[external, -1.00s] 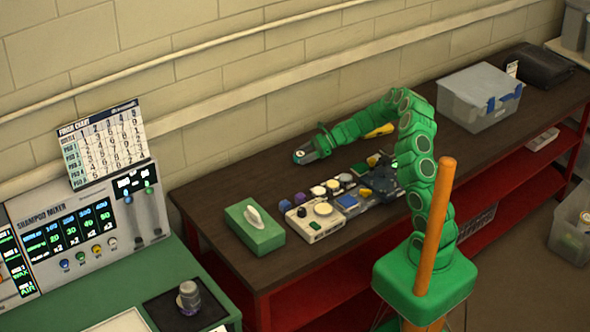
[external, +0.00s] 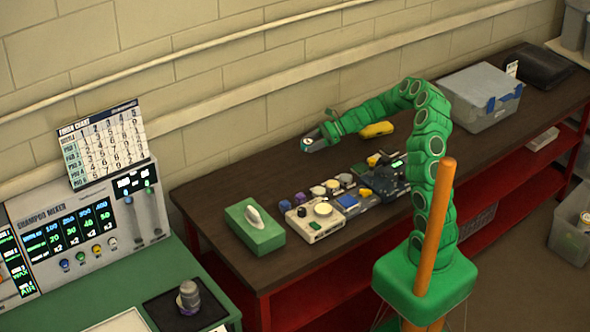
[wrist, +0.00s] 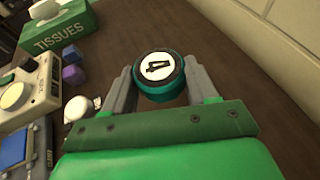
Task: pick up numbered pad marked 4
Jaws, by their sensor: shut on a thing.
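The numbered pad marked 4 (wrist: 158,68) is a round teal puck with a black top and a white disc bearing a black 4. My gripper (wrist: 160,90) is shut on it, one grey finger on each side, in the wrist view. In the external view my gripper (external: 312,143) reaches over the back of the dark bench, near the wall, with the pad (external: 307,144) small at its tip. The pad appears held above the bench top, though its exact height is hard to tell.
A yellow object (external: 377,129) lies behind my arm. Bench (external: 225,185) is clear at back left.

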